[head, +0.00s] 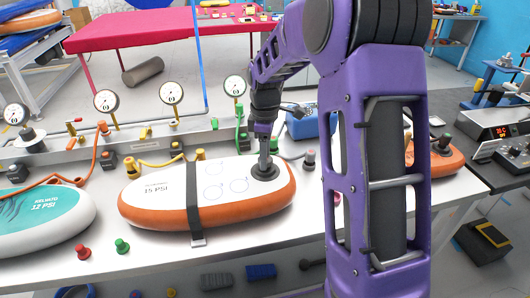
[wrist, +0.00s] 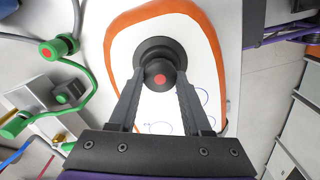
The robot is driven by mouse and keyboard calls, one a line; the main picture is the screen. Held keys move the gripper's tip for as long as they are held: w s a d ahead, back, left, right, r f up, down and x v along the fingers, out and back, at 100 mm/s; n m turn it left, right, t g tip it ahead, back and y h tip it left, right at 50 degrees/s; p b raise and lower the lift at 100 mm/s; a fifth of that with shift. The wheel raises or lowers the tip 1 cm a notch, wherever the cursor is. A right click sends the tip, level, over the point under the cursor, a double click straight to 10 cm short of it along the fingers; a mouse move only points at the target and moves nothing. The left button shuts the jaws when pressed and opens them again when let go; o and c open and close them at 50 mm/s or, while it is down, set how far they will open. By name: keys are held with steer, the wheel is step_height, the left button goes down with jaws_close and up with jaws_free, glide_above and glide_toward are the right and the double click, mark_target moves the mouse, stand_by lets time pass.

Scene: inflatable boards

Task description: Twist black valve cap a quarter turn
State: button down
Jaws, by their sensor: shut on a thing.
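The black valve cap (wrist: 160,75) has a red dot on top and sits in a round black valve base (wrist: 153,46) on a white board with an orange edge (wrist: 120,50). My gripper (wrist: 160,88) has one dark finger on each side of the cap, shut on it. In the head view the board (head: 165,208), marked 15 PSI, lies on the bench under a black strap (head: 194,205). My gripper (head: 265,160) points down at the valve base (head: 265,171) at the board's right end. It hides most of the cap there.
A teal board (head: 45,220) lies at the left. Gauges (head: 171,93) and hoses stand behind. Red (head: 83,252) and green caps (head: 122,246) lie at the bench's front. A green hose fitting (wrist: 60,46) is near the board in the wrist view.

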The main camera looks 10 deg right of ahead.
steer(key=n+p, duration=0.1)
steer(key=n, duration=0.1)
steer(key=shift+r+n, duration=0.1)
steer(key=shift+n, duration=0.2)
steer(key=shift+n+p, duration=0.65)
steer(key=shift+n, duration=0.55)
steer(key=shift+r+p, duration=0.9)
steer(key=shift+r, duration=0.75)
steer(key=shift+r, duration=0.1)
steer(key=shift+r, duration=1.9)
